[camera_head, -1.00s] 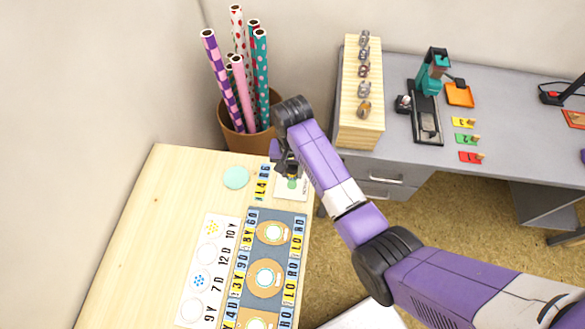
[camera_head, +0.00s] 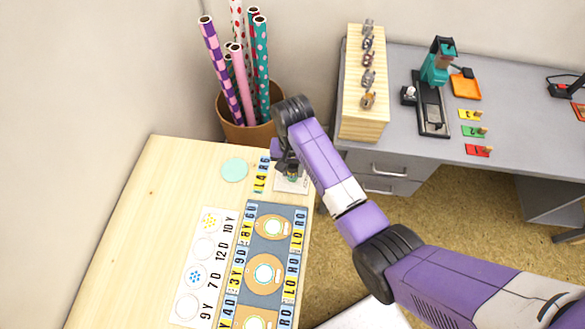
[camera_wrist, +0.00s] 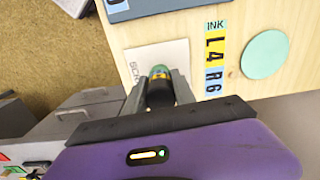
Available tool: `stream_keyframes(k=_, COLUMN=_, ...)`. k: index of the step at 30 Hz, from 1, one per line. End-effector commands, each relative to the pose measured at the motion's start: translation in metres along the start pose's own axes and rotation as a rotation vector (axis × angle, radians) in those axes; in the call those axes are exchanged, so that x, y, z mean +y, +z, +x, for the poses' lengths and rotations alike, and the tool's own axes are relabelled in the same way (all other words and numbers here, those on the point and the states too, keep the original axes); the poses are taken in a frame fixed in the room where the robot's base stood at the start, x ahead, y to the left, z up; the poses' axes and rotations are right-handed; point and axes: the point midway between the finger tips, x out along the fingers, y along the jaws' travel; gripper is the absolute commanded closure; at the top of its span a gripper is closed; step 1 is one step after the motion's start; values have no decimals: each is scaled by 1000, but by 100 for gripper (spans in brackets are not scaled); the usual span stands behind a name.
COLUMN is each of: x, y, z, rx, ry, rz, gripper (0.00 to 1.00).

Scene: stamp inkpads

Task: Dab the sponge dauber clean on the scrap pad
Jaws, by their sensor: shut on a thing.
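The scrap pad (camera_head: 299,187) is a small white sheet at the far right corner of the wooden table (camera_head: 140,215). In the wrist view the pad (camera_wrist: 137,56) shows part of its printed letters. My gripper (camera_wrist: 160,92) is shut on the sponge dauber (camera_wrist: 160,88), which has a dark body with yellow and teal bands. The dauber is over the scrap pad; its sponge end is mostly hidden, and I cannot tell if it touches.
The blue-grey mat (camera_head: 285,212) with round tags and a white card strip (camera_head: 210,248) lie nearer on the table. A brown pot (camera_head: 236,130) of rolled paper stands behind. A wooden block (camera_head: 358,125) and grey desk (camera_head: 500,135) are to the right.

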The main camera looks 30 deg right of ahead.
Motion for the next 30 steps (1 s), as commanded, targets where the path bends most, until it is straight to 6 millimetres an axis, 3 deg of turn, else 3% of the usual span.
stream_keyframes(k=30, x=0, y=0, z=12, rx=0, ry=0, rz=0, gripper=98)
